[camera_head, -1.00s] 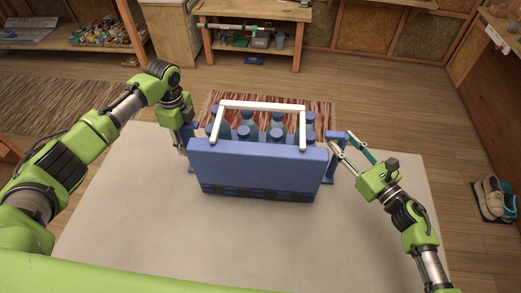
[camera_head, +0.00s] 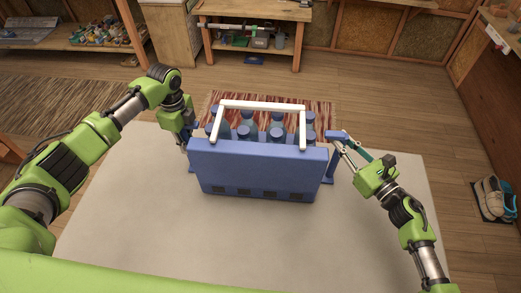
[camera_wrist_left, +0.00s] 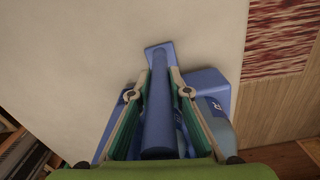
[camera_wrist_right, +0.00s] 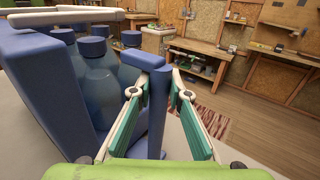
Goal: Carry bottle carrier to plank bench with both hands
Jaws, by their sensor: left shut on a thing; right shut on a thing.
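The blue bottle carrier (camera_head: 257,169) stands upright in front of me, with a white top handle (camera_head: 262,105) and several blue-capped bottles (camera_head: 277,133) inside. Its front wall hides the lower bottles. My left gripper (camera_head: 188,146) is at the carrier's left end; in the left wrist view its fingers (camera_wrist_left: 159,85) are shut around a blue upright side handle (camera_wrist_left: 158,115). My right gripper (camera_head: 334,157) is at the right end; in the right wrist view its fingers (camera_wrist_right: 159,85) are shut on the other blue side handle (camera_wrist_right: 154,110).
A pale surface (camera_head: 330,245) spreads under the carrier. A striped rug (camera_head: 320,112) lies behind it. Shoes (camera_head: 492,198) sit on the floor at right; wooden floor is clear between.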

